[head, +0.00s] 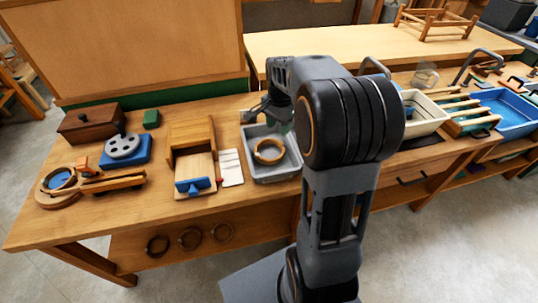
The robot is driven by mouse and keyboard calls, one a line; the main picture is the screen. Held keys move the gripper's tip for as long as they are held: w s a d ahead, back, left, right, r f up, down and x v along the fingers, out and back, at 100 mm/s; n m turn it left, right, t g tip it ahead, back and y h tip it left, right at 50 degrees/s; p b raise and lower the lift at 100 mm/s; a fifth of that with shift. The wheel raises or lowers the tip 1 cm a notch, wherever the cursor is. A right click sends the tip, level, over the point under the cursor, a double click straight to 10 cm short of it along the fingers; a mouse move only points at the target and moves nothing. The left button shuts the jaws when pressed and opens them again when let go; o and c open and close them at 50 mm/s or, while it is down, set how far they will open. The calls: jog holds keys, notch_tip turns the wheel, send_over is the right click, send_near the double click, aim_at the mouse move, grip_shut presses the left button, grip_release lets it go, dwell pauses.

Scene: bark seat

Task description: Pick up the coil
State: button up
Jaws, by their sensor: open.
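A brown ring-shaped coil (268,152) lies in a grey tray (290,172) on the wooden workbench, just left of my arm. My gripper (255,113) is above and behind the tray, apart from the coil. It is open and looks empty, though its fingertips are small and partly hidden. Part of the tray's right side is close behind my arm in this view.
Left of the tray are white strips (231,168), a wooden stand with a blue block (193,186) and a blue base with a grey disc (125,147). Several rings (190,238) hang on the bench front. A blue basin (505,112) is at right.

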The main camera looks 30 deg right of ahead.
jog(key=shift+m, duration=0.7)
jog(key=f, duration=0.3)
jog(key=d+f, duration=0.1)
jog(key=f, duration=0.2)
jog(key=w+f+b, duration=0.1)
jog(key=f, duration=0.2)
jog(key=shift+w+d+f, duration=0.1)
jog(key=shift+d, duration=0.25)
jog(key=shift+f, duration=3.1)
grip_shut()
